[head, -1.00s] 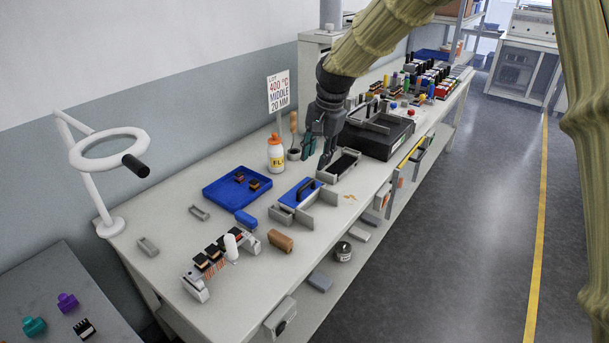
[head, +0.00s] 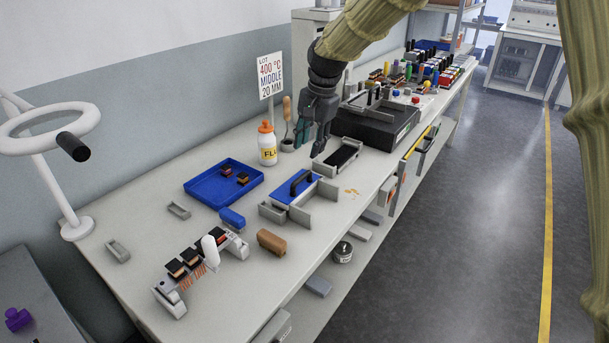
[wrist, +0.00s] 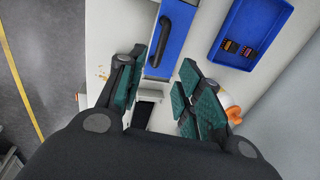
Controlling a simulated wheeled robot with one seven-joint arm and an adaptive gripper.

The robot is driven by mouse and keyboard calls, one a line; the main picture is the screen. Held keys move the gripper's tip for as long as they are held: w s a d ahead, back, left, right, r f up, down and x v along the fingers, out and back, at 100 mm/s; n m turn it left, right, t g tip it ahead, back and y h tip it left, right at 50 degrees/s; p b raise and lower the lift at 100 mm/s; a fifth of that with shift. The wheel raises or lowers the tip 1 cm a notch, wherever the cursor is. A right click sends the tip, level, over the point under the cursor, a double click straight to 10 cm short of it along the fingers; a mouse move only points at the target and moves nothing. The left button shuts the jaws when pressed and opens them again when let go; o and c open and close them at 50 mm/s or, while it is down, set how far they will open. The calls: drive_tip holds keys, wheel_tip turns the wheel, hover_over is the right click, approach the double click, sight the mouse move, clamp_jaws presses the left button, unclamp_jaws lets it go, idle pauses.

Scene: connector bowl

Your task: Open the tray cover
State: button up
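The tray cover is a blue lid (head: 297,188) with a dark arched handle (head: 301,182), lying in a grey-walled holder (head: 322,190) on the bench. In the wrist view the blue lid (wrist: 178,62) and its handle (wrist: 161,39) lie beyond the fingertips. A grey tray with a dark inside (head: 341,158) stands just behind the lid. My gripper (head: 318,150) points down above the bench beside this tray. In the wrist view my gripper (wrist: 158,80) has its green-padded fingers wide apart with nothing held, near the end of the lid.
A blue tray (head: 205,199) with small connectors stands left of the lid. A white bottle with an orange cap (head: 267,146) stands near the wall. A black box (head: 368,136) is behind the gripper. A brown block (head: 271,241) and a blue block (head: 231,218) lie in front.

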sight(303, 175)
drive_tip(key=f, duration=0.3)
drive_tip(key=a+f, duration=0.1)
drive_tip(key=f, duration=0.2)
drive_tip(key=w+f, duration=0.1)
drive_tip(key=f, duration=0.3)
drive_tip(key=shift+a+f+p, duration=0.1)
drive_tip(key=shift+a+p, duration=0.3)
clamp_jaws()
